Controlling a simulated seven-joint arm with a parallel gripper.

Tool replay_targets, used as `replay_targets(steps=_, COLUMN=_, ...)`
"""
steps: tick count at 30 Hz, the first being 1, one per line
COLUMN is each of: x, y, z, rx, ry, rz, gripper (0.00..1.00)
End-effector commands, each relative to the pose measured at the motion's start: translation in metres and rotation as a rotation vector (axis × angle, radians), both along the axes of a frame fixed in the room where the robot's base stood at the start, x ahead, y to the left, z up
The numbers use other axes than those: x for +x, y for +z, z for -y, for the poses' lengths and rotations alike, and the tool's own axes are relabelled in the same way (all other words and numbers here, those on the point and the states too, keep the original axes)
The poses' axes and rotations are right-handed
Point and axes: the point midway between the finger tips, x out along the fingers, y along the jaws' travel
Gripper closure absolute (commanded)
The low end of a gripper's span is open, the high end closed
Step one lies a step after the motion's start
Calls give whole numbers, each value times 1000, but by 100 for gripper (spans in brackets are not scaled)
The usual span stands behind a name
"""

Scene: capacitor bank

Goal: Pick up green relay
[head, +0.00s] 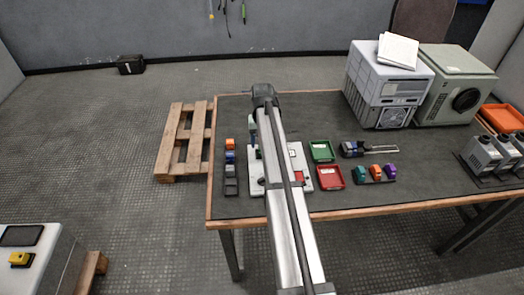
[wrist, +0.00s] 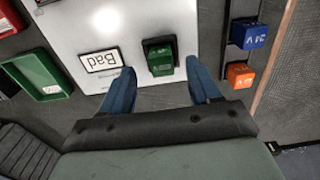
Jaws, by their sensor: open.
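The green relay (wrist: 159,50) stands on a white board (wrist: 200,20) in the wrist view. My gripper (wrist: 160,68) is open, with its two blue fingers on either side of the relay's near end. I see a gap on each side, and nothing is held. I cannot tell how far above the board the fingertips are. In the head view my arm covers much of the white board (head: 257,178), and I cannot make out this relay there.
A "Bad" label (wrist: 100,61) lies left of the relay. A green tray (wrist: 36,75) is further left. Blue (wrist: 248,33) and orange (wrist: 240,75) blocks stand on the right near the table edge. In the head view, a red tray (head: 331,178) and a grey-white machine (head: 385,85) share the table.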

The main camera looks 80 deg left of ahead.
Motion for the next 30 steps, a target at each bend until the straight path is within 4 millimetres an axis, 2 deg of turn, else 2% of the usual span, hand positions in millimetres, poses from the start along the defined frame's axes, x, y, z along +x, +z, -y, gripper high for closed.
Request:
replay_targets(steps=6, x=-2, y=-30, z=-4, rx=-2, ry=0, rz=0, gripper=38)
replay_targets(steps=9, x=-2, y=-38, z=-3, rx=-1, ry=0, rz=0, gripper=38)
replay_targets(steps=16, x=-2, y=-40, z=-4, rx=-1, ry=0, rz=0, gripper=38)
replay_targets(steps=30, x=-2, y=-39, z=-4, rx=-1, ry=0, rz=0, gripper=82)
